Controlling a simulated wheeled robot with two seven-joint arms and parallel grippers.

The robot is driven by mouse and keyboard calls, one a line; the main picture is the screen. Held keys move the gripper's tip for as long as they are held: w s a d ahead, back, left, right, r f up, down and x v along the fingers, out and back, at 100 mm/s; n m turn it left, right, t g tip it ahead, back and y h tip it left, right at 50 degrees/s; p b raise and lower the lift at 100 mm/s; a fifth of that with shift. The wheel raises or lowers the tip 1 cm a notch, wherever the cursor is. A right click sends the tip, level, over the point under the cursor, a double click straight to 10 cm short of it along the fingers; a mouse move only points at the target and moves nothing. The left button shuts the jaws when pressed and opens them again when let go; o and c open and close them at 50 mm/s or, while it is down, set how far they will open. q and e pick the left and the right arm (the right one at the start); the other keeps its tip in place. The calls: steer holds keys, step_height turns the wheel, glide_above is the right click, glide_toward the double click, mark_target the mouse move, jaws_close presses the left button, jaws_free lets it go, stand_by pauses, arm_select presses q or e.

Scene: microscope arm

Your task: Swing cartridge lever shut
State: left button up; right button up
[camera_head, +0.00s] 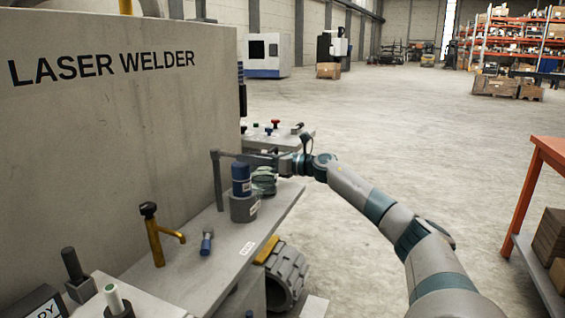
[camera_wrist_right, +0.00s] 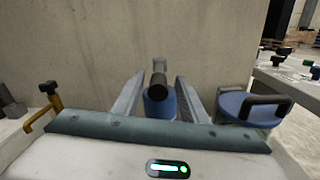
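The cartridge lever appears to be the dark grey upright post (camera_head: 217,185) with a horizontal arm reaching right towards my right gripper (camera_head: 262,160). In the right wrist view a dark round lever end (camera_wrist_right: 156,88) points at the camera, between the two fingers of my right gripper (camera_wrist_right: 159,84). The fingers stand apart, with gaps on both sides, so it is open. A blue cylinder (camera_head: 241,178) stands in a grey round holder (camera_head: 244,208); a blue cylinder (camera_wrist_right: 159,108) also shows below the lever end. My left gripper is out of view.
The laser welder housing (camera_head: 110,130) walls off the left. A brass lever with a black knob (camera_head: 155,235) and a small blue-handled tool (camera_head: 206,242) are on the grey shelf (camera_head: 215,275). A blue lidded thing with a black handle (camera_wrist_right: 250,108) stands right of the fingers.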

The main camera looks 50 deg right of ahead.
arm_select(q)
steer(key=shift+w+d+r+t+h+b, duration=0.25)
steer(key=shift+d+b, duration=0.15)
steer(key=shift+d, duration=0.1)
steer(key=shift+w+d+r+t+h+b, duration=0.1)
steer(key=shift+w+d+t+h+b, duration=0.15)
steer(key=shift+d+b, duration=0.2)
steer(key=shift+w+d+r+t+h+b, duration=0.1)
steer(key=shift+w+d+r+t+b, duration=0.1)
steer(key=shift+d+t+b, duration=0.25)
arm_select(e)
steer(key=v, duration=1.7)
steer(key=shift+r, duration=0.1)
